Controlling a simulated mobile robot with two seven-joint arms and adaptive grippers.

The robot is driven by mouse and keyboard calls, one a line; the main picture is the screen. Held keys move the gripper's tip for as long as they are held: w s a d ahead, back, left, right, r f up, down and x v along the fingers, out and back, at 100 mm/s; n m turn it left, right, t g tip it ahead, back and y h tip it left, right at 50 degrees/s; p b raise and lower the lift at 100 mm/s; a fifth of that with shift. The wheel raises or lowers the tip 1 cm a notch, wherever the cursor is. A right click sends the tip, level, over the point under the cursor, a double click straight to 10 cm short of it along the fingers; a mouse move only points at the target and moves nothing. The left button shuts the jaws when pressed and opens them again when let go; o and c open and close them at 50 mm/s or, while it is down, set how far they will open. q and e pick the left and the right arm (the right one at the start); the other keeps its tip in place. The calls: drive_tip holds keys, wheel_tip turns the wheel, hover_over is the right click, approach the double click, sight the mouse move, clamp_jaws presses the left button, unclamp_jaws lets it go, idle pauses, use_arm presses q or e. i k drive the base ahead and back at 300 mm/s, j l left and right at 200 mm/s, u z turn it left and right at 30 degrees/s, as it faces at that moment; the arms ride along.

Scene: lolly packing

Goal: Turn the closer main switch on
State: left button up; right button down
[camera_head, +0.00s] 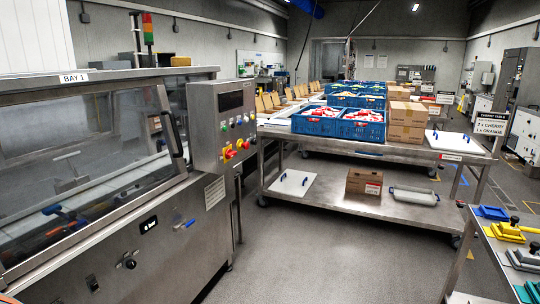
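A grey control box (222,122) stands on the right end of the steel machine marked BAY 1. On its lower front are red-on-yellow switches. The nearer red-on-yellow switch (229,155) is at the left and slightly lower. Another red-on-yellow switch (243,145) is just to its right. Their handle positions are too small to tell. A black rotary knob (128,262) is low on the machine's front panel.
The machine's clear-windowed cover (85,155) fills the left. A steel trolley table (390,153) with blue crates (318,125) and cartons (406,122) stands at centre right. A small table with coloured moulds (507,232) is at lower right. Grey floor (330,255) between is clear.

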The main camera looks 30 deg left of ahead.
sight(230, 154)
drive_tip(key=i, duration=1.45)
drive_tip(key=i+u, duration=0.3)
drive_tip(key=i+l+u, duration=0.3)
drive_tip(key=i, duration=0.15)
drive_tip(key=i+l+u, duration=0.15)
drive_tip(key=i+u, duration=0.15)
